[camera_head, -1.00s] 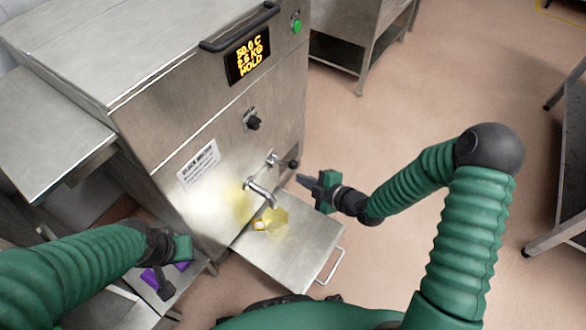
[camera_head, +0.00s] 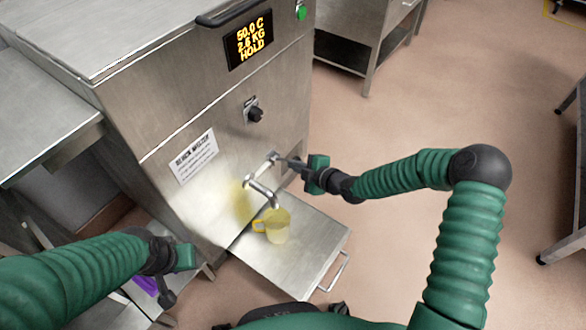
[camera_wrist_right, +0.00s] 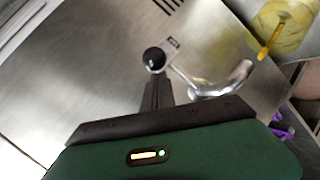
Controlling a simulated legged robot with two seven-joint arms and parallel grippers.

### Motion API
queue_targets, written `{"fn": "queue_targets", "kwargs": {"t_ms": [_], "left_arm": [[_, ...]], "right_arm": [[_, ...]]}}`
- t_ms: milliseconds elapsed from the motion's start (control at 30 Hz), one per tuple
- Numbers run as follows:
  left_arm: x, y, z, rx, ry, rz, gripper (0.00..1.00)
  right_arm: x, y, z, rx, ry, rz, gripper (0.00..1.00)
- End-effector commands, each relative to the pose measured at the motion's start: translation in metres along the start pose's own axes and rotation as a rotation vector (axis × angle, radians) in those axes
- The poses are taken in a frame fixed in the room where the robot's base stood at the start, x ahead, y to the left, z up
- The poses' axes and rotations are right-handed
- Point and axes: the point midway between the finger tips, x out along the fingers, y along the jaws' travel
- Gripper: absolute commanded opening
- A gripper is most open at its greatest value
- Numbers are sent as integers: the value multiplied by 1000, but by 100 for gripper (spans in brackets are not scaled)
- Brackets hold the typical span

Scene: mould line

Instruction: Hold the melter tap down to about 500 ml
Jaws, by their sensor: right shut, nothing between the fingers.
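The melter (camera_head: 190,110) is a steel cabinet whose display (camera_head: 248,40) reads 50.0 C, about 2.6 KG, HOLD. Its tap (camera_head: 262,192) is a bent metal spout on the front, with a lever ending in a black ball (camera_wrist_right: 154,58). A clear jug (camera_head: 276,226) with a yellow handle and yellowish contents stands under the spout; its level cannot be read. My right gripper (camera_head: 282,162) is shut, its fingertips at the lever's ball; in the right wrist view the fingers (camera_wrist_right: 156,82) meet just at the ball. My left gripper (camera_head: 172,285) is at lower left; its jaws are unclear.
The jug stands on a steel shelf (camera_head: 310,250) with a handle at its front. A black knob (camera_head: 254,112) sits above the tap. A purple object (camera_head: 146,284) lies low near my left gripper. Steel tables stand left and behind right.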

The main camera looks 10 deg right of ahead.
Motion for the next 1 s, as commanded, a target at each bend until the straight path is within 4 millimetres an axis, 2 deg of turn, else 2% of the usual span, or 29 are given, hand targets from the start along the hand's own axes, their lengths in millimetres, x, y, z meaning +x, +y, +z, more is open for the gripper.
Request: {"fn": "queue_targets", "kwargs": {"t_ms": [267, 533, 867, 1000], "left_arm": [[0, 0, 0, 0, 0, 0, 36], [11, 0, 3, 0, 0, 0, 36], [40, 0, 9, 0, 0, 0, 36], [47, 0, 11, 0, 0, 0, 36]], "right_arm": [[0, 0, 1, 1, 1, 3, 0], [0, -8, 7, 14, 33, 49, 0], [2, -34, 25, 54, 148, 205, 0], [4, -45, 32, 48, 145, 200, 0]]}}
